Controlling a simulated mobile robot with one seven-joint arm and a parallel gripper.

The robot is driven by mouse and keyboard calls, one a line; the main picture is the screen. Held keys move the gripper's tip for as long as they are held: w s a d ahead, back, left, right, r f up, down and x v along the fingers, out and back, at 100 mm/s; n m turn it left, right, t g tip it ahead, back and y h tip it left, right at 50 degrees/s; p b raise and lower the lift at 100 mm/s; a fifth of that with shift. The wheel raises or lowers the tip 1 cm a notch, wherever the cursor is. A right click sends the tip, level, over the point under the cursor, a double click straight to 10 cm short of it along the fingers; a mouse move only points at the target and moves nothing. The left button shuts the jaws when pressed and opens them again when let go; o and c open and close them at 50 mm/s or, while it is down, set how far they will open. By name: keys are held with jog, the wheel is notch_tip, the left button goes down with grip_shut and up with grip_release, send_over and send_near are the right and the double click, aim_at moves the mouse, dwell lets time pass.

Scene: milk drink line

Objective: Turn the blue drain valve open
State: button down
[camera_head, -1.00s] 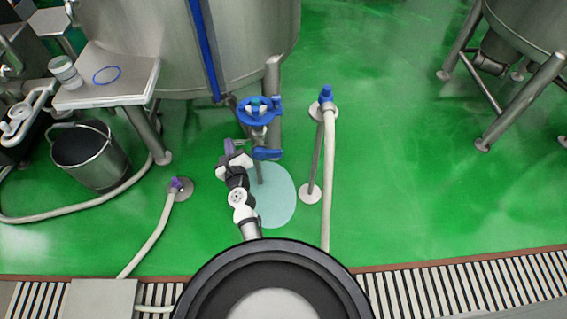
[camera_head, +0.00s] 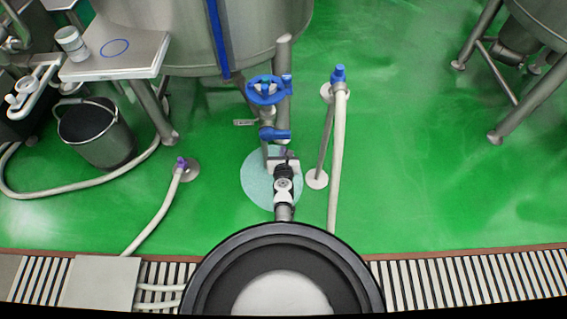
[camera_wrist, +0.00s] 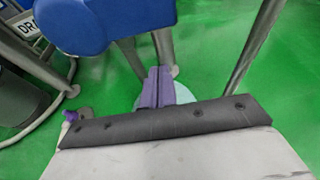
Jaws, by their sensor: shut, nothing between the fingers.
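A blue lever handle (camera_head: 274,133) sits on the pipe under the tank, below a blue handwheel (camera_head: 265,90). A small sign (camera_head: 244,122) is beside it; its letters "DR" show in the wrist view (camera_wrist: 27,27). My gripper (camera_head: 286,153) is just on the near side of the lever in the head view. Its purple fingers (camera_wrist: 155,88) are shut together and empty. A large blue part (camera_wrist: 100,20), likely the lever, fills the upper left of the wrist view, apart from the fingertips. How the lever is turned is hard to tell.
A pale round patch (camera_head: 258,185) lies on the green floor below. A post with a blue-tipped hose (camera_head: 338,85) stands to the right. A bucket (camera_head: 97,135) and a purple-ended hose (camera_head: 155,212) are at the left. Open floor lies to the right.

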jog(key=shift+w+r+p, duration=0.1)
jog(key=shift+r+p, duration=1.9)
jog(key=shift+p, duration=0.3)
jog(key=shift+d+r+n+h+p, duration=0.15)
jog(key=shift+r+n+h+p, duration=0.3)
jog(key=shift+n, duration=0.15)
jog(key=a+r+n+t+h+p, duration=0.2)
jog(key=r+n+h, duration=0.3)
jog(key=n, duration=0.6)
notch_tip(320, 180, up, 2)
jog(key=shift+a+r+n+p, duration=0.15)
jog(key=shift+a+n+p, duration=0.25)
jog(key=shift+a, duration=0.3)
